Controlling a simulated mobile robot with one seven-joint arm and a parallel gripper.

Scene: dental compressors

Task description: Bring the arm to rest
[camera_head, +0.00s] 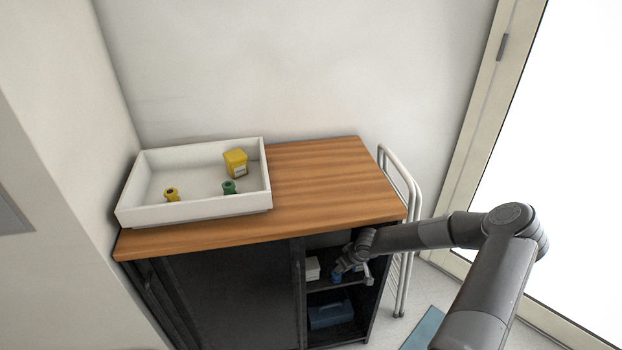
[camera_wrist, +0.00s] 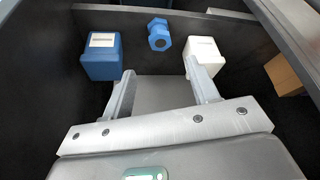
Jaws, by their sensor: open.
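My arm reaches in from the right in the head view, bent at the elbow. My gripper (camera_head: 352,264) is at the open front of the dark cabinet (camera_head: 232,290), by its upper shelf. In the wrist view my gripper (camera_wrist: 164,92) is open, with nothing between its fingers. Beyond the fingertips a blue bolt-like piece (camera_wrist: 159,35) lies on the shelf, a blue box (camera_wrist: 102,56) stands to the left and a white box (camera_wrist: 204,56) stands by the right fingertip. I cannot tell whether the finger touches the white box.
A white tray (camera_head: 192,211) on the wooden top (camera_head: 325,185) holds a yellow box (camera_head: 236,163), a yellow piece (camera_head: 172,194) and a green piece (camera_head: 229,187). A blue case (camera_head: 330,313) is on the lower shelf. A metal rack (camera_head: 412,200) stands right of the cabinet. A brown box (camera_wrist: 283,75) is at right.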

